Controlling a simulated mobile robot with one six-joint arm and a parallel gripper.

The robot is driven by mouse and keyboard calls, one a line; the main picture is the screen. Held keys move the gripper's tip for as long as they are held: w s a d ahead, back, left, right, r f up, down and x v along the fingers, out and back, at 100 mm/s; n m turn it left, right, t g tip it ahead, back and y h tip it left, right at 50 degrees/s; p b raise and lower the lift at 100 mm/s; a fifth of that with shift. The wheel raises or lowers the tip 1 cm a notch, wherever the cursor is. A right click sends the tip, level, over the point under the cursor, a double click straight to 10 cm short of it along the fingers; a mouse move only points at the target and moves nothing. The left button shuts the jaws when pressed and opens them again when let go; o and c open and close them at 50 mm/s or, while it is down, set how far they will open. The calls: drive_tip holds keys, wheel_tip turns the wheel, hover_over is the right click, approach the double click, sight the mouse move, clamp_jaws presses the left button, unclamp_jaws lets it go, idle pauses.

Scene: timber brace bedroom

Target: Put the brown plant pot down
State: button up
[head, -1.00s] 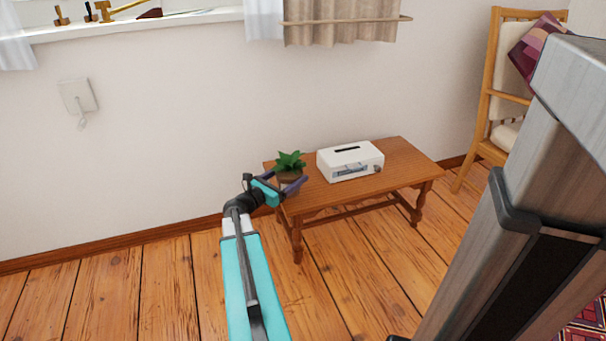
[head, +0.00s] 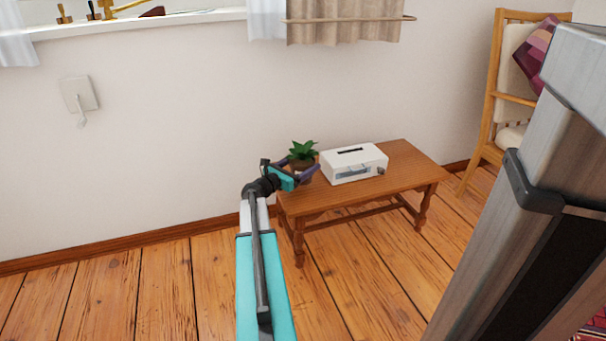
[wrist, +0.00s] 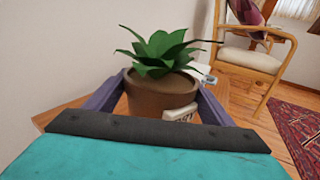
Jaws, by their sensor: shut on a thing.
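The brown plant pot (head: 303,165) holds a green leafy plant. In the head view it is at the left end of the wooden table (head: 400,173). It also shows upright in the wrist view (wrist: 155,95), between the two purple fingers. My gripper (head: 302,170) is shut on the pot from its near left side. The pot's base is hidden by the gripper, so I cannot tell whether it touches the tabletop.
A white box (head: 355,164) with a slot on top stands on the table just right of the pot. The table's right part is bare. A wooden chair (head: 505,105) stands to the right. The wall (head: 190,110) rises behind the table.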

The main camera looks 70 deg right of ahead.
drive_tip(key=shift+f+b, duration=1.25)
drive_tip(key=shift+f, duration=0.45)
drive_tip(key=shift+f, duration=0.1)
drive_tip(key=o, duration=1.7)
drive_tip(key=shift+w+a, duration=0.15)
drive_tip(key=shift+a, duration=0.35)
drive_tip(key=p+v, duration=0.4)
drive_tip(key=v, duration=0.5)
drive_tip(key=shift+a, duration=0.3)
drive_tip(key=shift+v, duration=0.75)
